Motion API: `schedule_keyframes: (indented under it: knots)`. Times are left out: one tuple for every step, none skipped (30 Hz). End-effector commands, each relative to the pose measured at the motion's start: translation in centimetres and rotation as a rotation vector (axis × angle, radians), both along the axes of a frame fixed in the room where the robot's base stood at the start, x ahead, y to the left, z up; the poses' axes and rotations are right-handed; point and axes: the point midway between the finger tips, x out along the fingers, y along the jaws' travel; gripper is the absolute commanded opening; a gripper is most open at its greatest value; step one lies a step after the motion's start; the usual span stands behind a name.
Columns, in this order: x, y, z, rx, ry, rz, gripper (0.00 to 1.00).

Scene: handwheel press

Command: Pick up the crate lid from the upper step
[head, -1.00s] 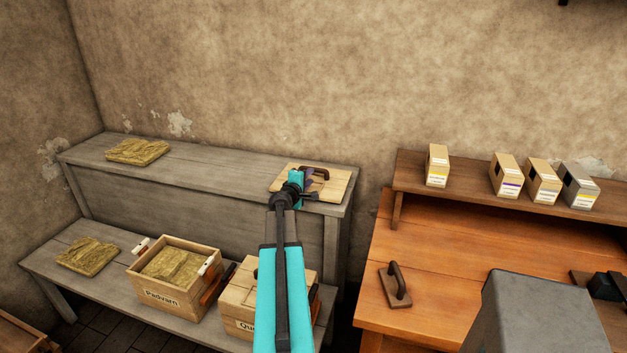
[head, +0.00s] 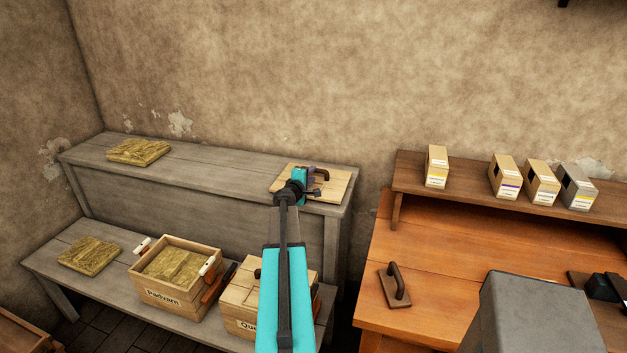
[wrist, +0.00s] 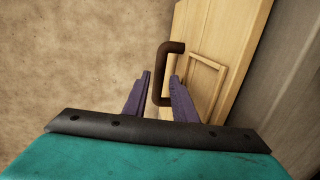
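The crate lid (head: 335,187) is a light wooden board with a dark bar handle (head: 321,174), lying flat at the right end of the upper step (head: 220,172). In the wrist view the lid (wrist: 235,35) stands at the right, with its brown handle (wrist: 163,72) in front of it. My gripper (head: 312,177) is at the lid, low over it. In the wrist view its two purple fingers (wrist: 159,82) are apart, with the handle between them. A gap shows between the left finger and the handle; whether the right finger touches it I cannot tell.
On the lower step (head: 100,290) stand an open crate marked Padvarn (head: 165,297) and a second crate (head: 240,295), partly hidden by my arm. Straw-coloured pads lie on both steps (head: 138,152). A wooden bench (head: 450,270) with small boxes stands at the right.

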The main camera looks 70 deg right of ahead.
Motion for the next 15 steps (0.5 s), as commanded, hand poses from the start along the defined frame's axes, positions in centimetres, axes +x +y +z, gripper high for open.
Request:
schedule_keyframes:
  knots:
    - [0.1, -0.6, 0.1, 0.001, 0.001, -0.001, 0.25]
    - [0.1, -0.8, 0.0, 0.001, 0.001, -0.001, 0.25]
    - [0.2, -1.1, -0.1, 0.001, 0.001, -0.001, 0.25]
    - [0.2, -1.4, -0.2, 0.002, 0.000, -0.001, 0.25]
    - [0.2, -1.6, -0.2, 0.001, 0.000, -0.002, 0.25]
    - [0.1, -1.9, -0.3, 0.001, 0.000, -0.002, 0.25]
    - [0.1, -2.2, -0.3, 0.001, 0.000, -0.002, 0.25]
    - [0.1, -2.4, -0.4, 0.001, 0.001, -0.002, 0.25]
    - [0.1, -2.6, -0.4, 0.001, 0.001, -0.002, 0.25]
    - [0.1, -2.7, -0.5, 0.001, 0.001, -0.002, 0.25]
    - [0.1, -2.8, -0.5, 0.001, 0.001, -0.002, 0.25]
    - [0.1, -3.0, -0.5, 0.001, 0.001, -0.001, 0.25]
    - [0.1, -3.0, -0.6, 0.001, 0.000, -0.001, 0.25]
    - [0.1, -3.1, -0.6, 0.001, 0.000, -0.001, 0.25]
    - [0.1, -3.1, -0.6, 0.001, 0.000, -0.001, 0.25]
